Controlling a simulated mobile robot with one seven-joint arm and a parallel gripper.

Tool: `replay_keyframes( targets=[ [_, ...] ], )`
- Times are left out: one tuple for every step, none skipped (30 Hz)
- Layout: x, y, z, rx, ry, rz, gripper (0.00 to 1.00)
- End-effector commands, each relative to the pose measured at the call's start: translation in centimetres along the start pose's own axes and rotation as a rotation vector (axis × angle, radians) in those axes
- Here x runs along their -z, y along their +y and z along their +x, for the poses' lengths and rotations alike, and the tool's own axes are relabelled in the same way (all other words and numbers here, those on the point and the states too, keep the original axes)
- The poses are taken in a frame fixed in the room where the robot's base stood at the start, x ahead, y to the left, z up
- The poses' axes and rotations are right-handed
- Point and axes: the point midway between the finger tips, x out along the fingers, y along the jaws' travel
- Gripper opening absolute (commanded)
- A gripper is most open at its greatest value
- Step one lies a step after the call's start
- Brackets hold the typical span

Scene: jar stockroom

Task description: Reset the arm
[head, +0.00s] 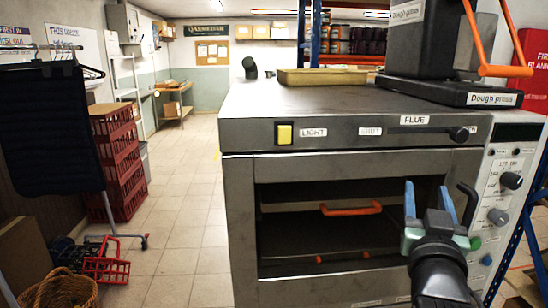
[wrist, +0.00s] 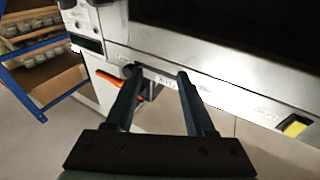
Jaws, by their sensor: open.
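My gripper (head: 428,200) is in front of the right part of a steel oven (head: 238,190) in the head view. Its two fingers point up, stand apart and have nothing between them. In the wrist view the gripper (wrist: 158,74) also shows open and empty, with the oven front (wrist: 215,62) beyond the fingertips. Whether the fingers touch the oven front cannot be told. The arm hides part of the oven's lower right front.
The oven carries a yellow light switch (head: 285,134), a flue slider (head: 458,134) and an orange-handled item inside (head: 350,208). A dough press (head: 450,92) and tray (head: 322,78) stand on top. Red crates (head: 118,165) and a basket (head: 60,290) are left; the tiled aisle (head: 185,220) is clear.

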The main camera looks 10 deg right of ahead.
Motion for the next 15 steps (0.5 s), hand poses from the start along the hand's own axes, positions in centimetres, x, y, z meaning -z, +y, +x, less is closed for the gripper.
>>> replay_keyframes(
  targets=[
    [3.4,-3.2,-0.8,0.050,0.056,0.010,0.55],
    [5.0,-4.7,-1.4,0.074,0.086,0.015,0.55],
    [7.2,-6.7,-2.4,0.106,0.125,0.024,0.55],
    [8.9,-8.1,-3.2,0.130,0.155,0.032,0.55],
    [10.6,-9.4,-4.1,0.153,0.185,0.040,0.55],
    [12.8,-11.1,-5.4,0.183,0.226,0.052,0.55],
    [14.4,-12.3,-6.5,0.206,0.256,0.062,0.55],
    [16.1,-13.4,-7.7,0.230,0.286,0.072,0.55],
    [18.2,-14.8,-9.4,0.260,0.328,0.088,0.55],
    [19.8,-15.7,-10.8,0.281,0.360,0.101,0.55],
    [21.3,-16.5,-12.2,0.302,0.390,0.114,0.55],
    [23.1,-17.5,-14.0,0.329,0.427,0.132,0.55],
    [24.4,-18.0,-15.3,0.347,0.454,0.146,0.55],
    [25.6,-18.4,-16.7,0.363,0.480,0.160,0.55],
    [27.0,-18.9,-18.3,0.382,0.513,0.178,0.55]
  ],
)
